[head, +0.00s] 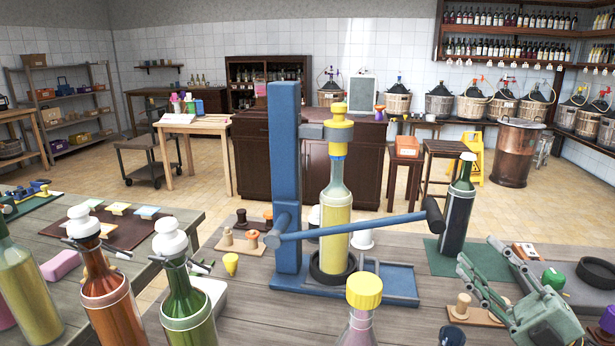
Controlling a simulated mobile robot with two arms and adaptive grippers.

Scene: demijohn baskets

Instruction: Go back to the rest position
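My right gripper (477,252) is at the lower right, over the worktable. Its two grey-green fingers point up and to the left and are spread apart, with nothing between them. It is in front of the dark bottle (455,222) and to the right of the blue corking stand (285,190). A yellow-filled bottle (336,218) stands upright in the stand under its yellow head, in a black ring. The stand's blue lever reaches right to a dark grip (433,214), apart from my gripper. My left gripper is not in view.
A yellow-capped bottle (364,292) stands in front of the stand. Bottles with white stoppers (170,237) stand at the lower left. Small wooden pegs (461,305) and a black ring (596,272) lie near my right gripper. Tiled floor (440,205) lies beyond the table.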

